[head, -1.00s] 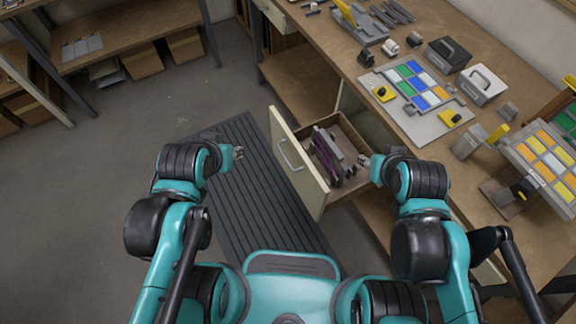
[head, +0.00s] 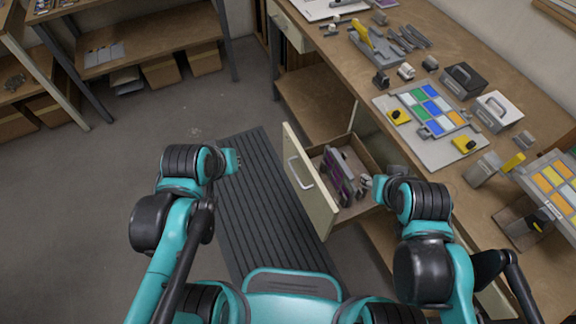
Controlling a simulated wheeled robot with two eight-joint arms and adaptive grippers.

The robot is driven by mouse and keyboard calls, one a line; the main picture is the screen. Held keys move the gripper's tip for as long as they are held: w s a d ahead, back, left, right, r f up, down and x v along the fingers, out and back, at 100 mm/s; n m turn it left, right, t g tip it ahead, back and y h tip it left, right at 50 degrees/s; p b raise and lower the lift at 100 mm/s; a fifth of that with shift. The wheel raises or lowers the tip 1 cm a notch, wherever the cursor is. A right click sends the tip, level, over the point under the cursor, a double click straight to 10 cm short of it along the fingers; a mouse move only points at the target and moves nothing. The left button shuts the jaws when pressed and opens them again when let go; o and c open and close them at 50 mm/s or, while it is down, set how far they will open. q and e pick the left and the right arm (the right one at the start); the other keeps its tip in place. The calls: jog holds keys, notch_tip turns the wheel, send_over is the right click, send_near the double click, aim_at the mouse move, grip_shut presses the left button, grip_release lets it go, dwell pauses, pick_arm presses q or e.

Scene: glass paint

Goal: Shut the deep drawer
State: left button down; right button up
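The deep drawer (head: 311,187) stands pulled out from under the workbench, with a cream front and a pale bar handle (head: 299,172). Inside it lie grey and purple tools (head: 338,177). My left gripper (head: 236,160) is left of the drawer front, over the dark floor mat, apart from the handle. Its fingers are small in view and I cannot tell their opening. My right gripper (head: 368,182) is at the drawer's right side, near its rim. Its fingers look parted, with nothing seen between them; I cannot tell whether it touches the drawer.
The workbench (head: 345,66) on the right carries a glass panel (head: 432,107), two metal boxes and several tools. A ribbed mat (head: 255,200) lies on the floor before the drawer. Shelves with cardboard boxes (head: 161,72) stand at the back left. The floor at left is clear.

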pick_arm(q)
jog(key=w+f+n+g+h+b, duration=0.1)
jog(key=w+f+n+h+b, duration=0.1)
jog(key=w+f+n, duration=0.35)
jog(key=n+g+h+b, duration=0.1)
jog(key=n+h+b, duration=0.3)
jog(key=n, duration=1.2)
send_near(285, 156)
jog(key=shift+h, duration=0.6)
jog(key=shift+a+b+x, duration=0.2)
jog(key=shift+b+x, duration=2.1)
jog(key=shift+x, duration=0.3)
jog(key=shift+f, duration=0.2)
jog(key=shift+d, duration=0.1)
